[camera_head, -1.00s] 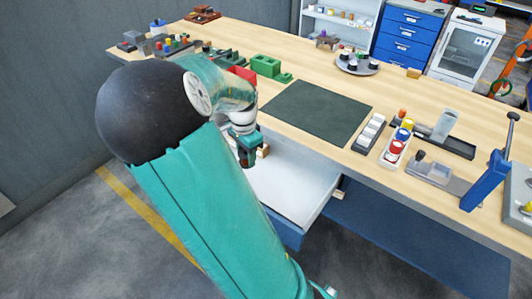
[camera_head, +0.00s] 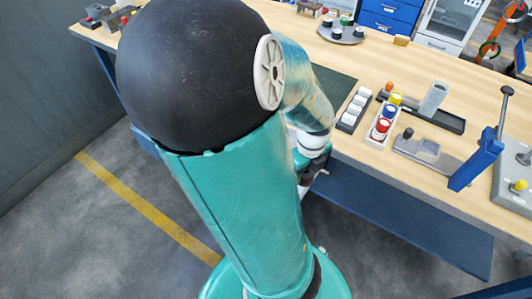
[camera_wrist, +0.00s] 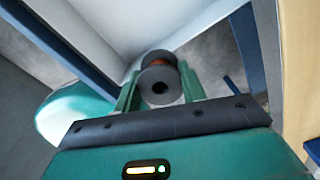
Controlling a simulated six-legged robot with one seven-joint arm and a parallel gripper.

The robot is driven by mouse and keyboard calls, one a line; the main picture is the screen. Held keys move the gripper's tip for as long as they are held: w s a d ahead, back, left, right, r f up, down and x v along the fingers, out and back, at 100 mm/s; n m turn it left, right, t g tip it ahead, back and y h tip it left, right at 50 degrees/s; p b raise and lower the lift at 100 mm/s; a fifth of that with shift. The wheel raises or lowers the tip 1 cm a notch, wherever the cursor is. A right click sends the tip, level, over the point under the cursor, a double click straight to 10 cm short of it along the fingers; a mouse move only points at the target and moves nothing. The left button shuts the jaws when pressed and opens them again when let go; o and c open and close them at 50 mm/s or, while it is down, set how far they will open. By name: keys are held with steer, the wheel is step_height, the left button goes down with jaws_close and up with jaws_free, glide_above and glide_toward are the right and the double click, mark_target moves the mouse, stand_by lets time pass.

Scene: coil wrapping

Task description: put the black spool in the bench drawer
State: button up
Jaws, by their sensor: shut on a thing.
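The black spool (camera_wrist: 158,86) shows in the wrist view, with dark round flanges, a centre hole and a reddish-brown band between the flanges. My gripper (camera_wrist: 160,94) is shut on it, one green finger at each side. In the head view my gripper (camera_head: 316,172) is low at the bench's front edge, partly hidden by my arm; the spool cannot be made out there. A pale surface with blue edges (camera_wrist: 140,22), seemingly the open bench drawer, lies beyond the spool in the wrist view. My arm hides the drawer in the head view.
The wooden bench top (camera_head: 460,95) holds a tray of white pieces (camera_head: 355,110), a tray with red, blue and yellow spools (camera_head: 383,125), and a blue lever device (camera_head: 478,160). A round tray (camera_head: 342,33) stands farther back. The floor (camera_head: 110,220) at left is clear.

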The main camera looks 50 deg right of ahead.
steer(key=w+d+f, duration=0.1)
steer(key=w+f, duration=0.2)
steer(key=w, duration=0.1)
steer(key=w+d+f, duration=0.1)
steer(key=w+f, duration=0.2)
steer(key=w, duration=0.1)
steer(key=w+d+f, duration=0.1)
steer(key=w+f, duration=0.2)
steer(key=w, duration=0.1)
steer(key=shift+d, duration=0.2)
steer(key=shift+w+f, duration=0.15)
steer(key=shift+f, duration=0.75)
steer(key=shift+w+f, duration=0.15)
steer(key=shift+f, duration=0.7)
steer(key=shift+f, duration=0.15)
steer(key=o, duration=1)
steer(key=shift+c, duration=0.2)
